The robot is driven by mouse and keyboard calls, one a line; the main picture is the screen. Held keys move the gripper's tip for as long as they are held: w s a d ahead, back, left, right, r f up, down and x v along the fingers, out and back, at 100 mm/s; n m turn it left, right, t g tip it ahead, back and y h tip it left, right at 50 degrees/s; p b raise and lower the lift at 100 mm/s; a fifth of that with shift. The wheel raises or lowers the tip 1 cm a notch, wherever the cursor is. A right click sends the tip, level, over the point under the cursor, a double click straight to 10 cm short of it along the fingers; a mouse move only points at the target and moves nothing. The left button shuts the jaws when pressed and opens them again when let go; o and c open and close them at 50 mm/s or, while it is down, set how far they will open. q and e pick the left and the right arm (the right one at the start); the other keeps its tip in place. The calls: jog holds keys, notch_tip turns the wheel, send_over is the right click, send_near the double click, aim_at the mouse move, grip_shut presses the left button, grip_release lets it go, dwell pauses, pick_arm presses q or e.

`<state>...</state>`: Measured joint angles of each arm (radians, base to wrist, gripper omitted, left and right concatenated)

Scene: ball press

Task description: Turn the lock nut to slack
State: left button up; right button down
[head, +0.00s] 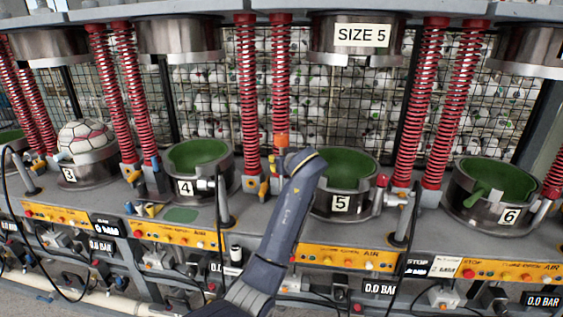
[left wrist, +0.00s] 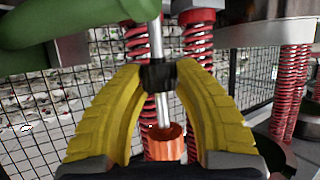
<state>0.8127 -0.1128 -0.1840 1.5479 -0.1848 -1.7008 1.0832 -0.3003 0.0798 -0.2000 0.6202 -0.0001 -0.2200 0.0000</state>
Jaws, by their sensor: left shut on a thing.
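In the left wrist view, the two yellow fingers of my left gripper (left wrist: 158,78) close from both sides on a small black nut (left wrist: 157,72). This looks like the lock nut; it sits around a thin silver rod (left wrist: 156,38). An orange knob (left wrist: 165,145) is at the other end of the rod and also shows in the head view (head: 282,140), between stations 4 and 5. In the head view my left arm reaches up from the bottom, and its wrist hides the fingers and the nut. Whether the nut is tight or slack cannot be seen. My right gripper is not in view.
Red spring columns (head: 280,85) stand close behind the rod. A green part (left wrist: 75,25) hangs near the fingers. Green-lined cups 4 (head: 195,158) and 5 (head: 346,170) flank my arm. A ball (head: 85,138) sits in cup 3. Wire mesh is behind.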

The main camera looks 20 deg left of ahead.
pick_arm(q)
jog(key=shift+f, duration=0.15)
jog(key=o, duration=1.2)
jog(key=shift+v, duration=3.75)
jog(key=shift+a, duration=0.1)
